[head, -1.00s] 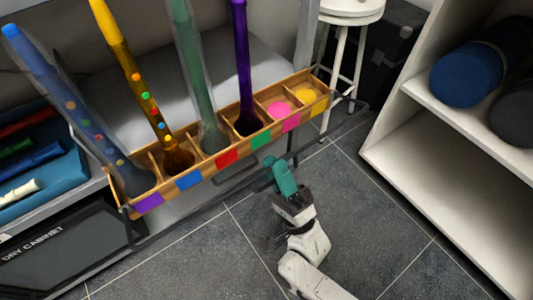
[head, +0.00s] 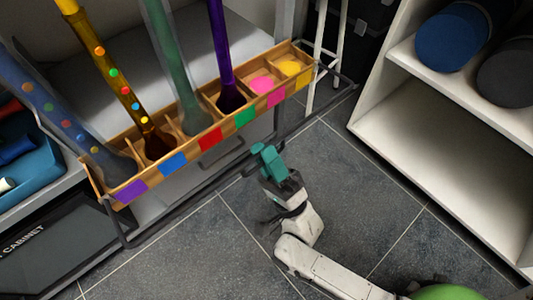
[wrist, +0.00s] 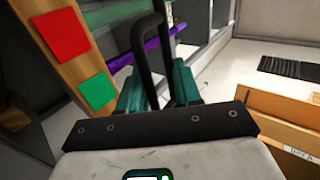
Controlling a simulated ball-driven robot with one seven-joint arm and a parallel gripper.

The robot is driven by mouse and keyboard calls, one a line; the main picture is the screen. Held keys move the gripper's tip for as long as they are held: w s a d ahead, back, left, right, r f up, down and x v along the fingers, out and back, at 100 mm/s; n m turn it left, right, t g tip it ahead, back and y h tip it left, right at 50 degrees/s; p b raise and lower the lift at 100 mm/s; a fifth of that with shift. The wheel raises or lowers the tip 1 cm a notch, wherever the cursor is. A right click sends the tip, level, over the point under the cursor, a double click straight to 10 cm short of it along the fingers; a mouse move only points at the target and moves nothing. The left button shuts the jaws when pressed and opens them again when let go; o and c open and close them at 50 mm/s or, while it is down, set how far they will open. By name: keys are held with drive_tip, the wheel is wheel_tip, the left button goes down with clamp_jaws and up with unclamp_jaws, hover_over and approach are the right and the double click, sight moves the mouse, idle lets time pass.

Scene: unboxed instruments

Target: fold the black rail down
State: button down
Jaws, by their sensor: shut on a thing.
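The black rail (head: 165,221) is a thin bar along the front of the wooden rack, with end arms at its left and right. It stands out in front of the rack, below its row of coloured squares. My gripper (head: 265,153) has teal fingers and is at the rail, right of its middle. In the wrist view, black bars (wrist: 143,60) rise between the teal fingers of my gripper (wrist: 160,92), which is shut on the rail. The fingers hide the gripped stretch.
The wooden rack (head: 209,139) holds several tall coloured tubes; its two right compartments have pink and yellow bottoms. A white shelf unit (head: 450,150) with rolls stands at right. A brown box (wrist: 285,120) shows in the wrist view.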

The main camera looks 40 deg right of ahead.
drive_tip(key=c, duration=1.2)
unclamp_jaws()
drive_tip(key=shift+s+f, duration=0.1)
drive_tip(key=shift+f, duration=0.1)
drive_tip(key=shift+r, duration=0.1)
drive_tip(key=v, duration=1.1)
drive_tip(key=shift+p, duration=0.35)
